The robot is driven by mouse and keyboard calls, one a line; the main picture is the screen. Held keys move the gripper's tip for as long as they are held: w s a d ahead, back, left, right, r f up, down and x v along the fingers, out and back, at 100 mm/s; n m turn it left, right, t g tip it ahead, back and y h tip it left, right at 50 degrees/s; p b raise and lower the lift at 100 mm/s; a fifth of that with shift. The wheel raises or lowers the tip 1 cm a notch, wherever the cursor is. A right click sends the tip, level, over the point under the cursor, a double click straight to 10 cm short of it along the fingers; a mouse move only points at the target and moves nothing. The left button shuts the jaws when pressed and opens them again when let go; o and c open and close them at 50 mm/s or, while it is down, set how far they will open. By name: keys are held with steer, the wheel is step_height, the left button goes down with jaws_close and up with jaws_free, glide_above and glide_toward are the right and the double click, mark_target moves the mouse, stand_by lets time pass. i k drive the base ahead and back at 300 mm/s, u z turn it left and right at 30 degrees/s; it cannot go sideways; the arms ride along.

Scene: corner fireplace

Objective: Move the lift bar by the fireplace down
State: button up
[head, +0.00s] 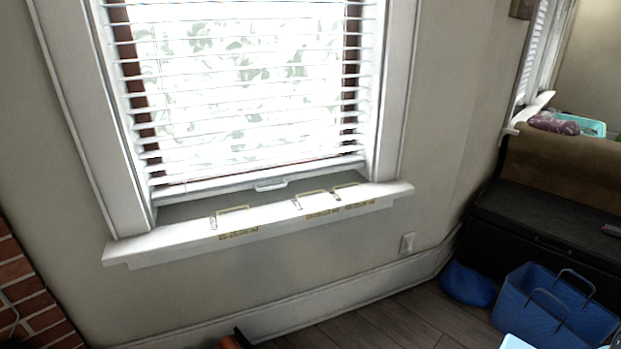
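A window with white horizontal blinds (250,85) fills the upper middle of the head view. A small white handle (270,184), which looks like the lift bar, sits at the middle of the blind's bottom rail (215,189). The rail hangs a little above the white window sill (170,240). The slats are spread over the window and bright light comes through them. Red brick (25,290), likely the fireplace's edge, shows at the lower left. My gripper is not in view.
Several small wire-like pieces with yellow labels (238,234) lie along the sill's front. A blue basket (550,305) and a blue bag-like item (467,284) stand on the wood floor beside a dark chest (545,225) at right.

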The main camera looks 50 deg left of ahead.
mark_target(162, 201)
steer(key=u, duration=3.05)
steer(key=i, duration=0.55)
steer(key=z, duration=1.7)
